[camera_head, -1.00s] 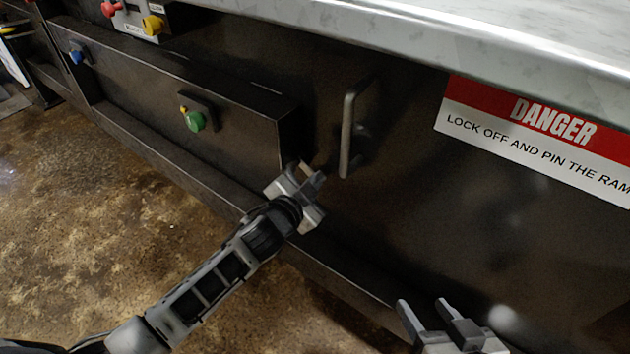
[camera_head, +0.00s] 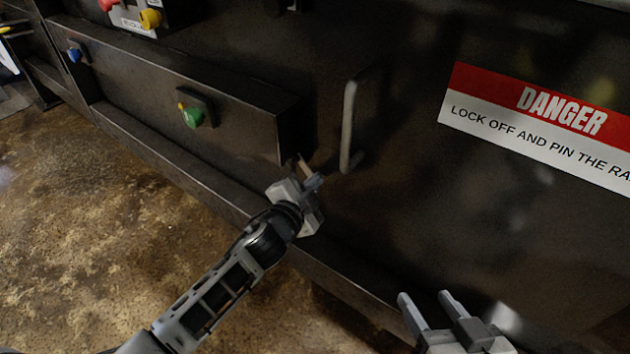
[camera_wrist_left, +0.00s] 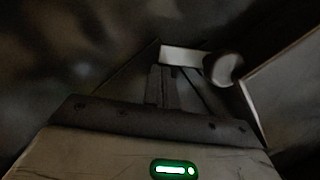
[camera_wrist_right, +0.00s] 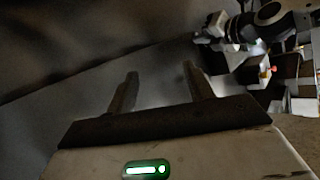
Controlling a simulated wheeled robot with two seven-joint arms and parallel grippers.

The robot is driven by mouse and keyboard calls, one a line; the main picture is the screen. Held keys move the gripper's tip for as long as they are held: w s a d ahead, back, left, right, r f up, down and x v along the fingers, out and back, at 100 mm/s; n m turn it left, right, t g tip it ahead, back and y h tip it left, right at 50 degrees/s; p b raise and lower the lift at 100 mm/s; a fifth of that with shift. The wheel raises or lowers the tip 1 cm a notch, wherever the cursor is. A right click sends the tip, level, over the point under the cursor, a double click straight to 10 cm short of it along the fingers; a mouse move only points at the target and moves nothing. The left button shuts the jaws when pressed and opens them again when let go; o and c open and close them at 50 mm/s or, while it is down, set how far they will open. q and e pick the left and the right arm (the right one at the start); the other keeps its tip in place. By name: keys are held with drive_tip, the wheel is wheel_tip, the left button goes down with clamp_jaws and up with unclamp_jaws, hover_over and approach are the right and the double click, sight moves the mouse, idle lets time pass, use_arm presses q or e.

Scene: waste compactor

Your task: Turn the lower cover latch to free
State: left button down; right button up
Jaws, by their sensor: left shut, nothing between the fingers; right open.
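My left gripper (camera_head: 306,172) is shut and empty, low by the dark panel near the end of the protruding box. In the left wrist view its closed fingers (camera_wrist_left: 162,88) point at a pale latch bar (camera_wrist_left: 185,56) with a round pivot (camera_wrist_left: 222,68) at its right end. The bar lies just past the fingertips; I cannot tell whether they touch. In the head view the latch is hard to separate from the fingers. My right gripper (camera_head: 426,298) is open and empty at the bottom, and its spread fingers also show in the right wrist view (camera_wrist_right: 160,85).
A vertical grab handle (camera_head: 348,128) stands out from the panel just right of my left gripper. The box (camera_head: 240,120) carries a green knob (camera_head: 192,116). A danger sign (camera_head: 545,120) is at the right. Open floor (camera_head: 90,230) lies to the left.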

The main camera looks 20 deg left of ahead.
use_arm(q)
drive_tip(key=shift+w+a+f+m+t+y+b, duration=0.15)
drive_tip(key=shift+a+f+m+t+b, duration=0.3)
drive_tip(key=shift+m+b, duration=0.8)
drive_tip(key=shift+w+a+f+m+t+y+b, duration=0.15)
drive_tip(key=shift+a+f+m+b, duration=0.45)
drive_tip(key=shift+m+b, duration=0.6)
drive_tip(key=shift+w+a+f+m+t+y+b, duration=0.1)
drive_tip(key=shift+a+f+m+t+b, duration=0.4)
drive_tip(key=shift+m+b, duration=0.7)
use_arm(e)
drive_tip(key=shift+a+r+m+t+y, duration=0.5)
drive_tip(key=shift+a+r+t+y, duration=0.05)
drive_tip(key=shift+r+y, duration=0.2)
drive_tip(key=shift+a+r+m+t+y, duration=0.5)
drive_tip(key=shift+a+r+t+y, duration=0.05)
drive_tip(key=shift+r+y, duration=0.15)
use_arm(q)
drive_tip(key=shift+d+f, duration=0.1)
use_arm(e)
drive_tip(key=shift+r, duration=0.1)
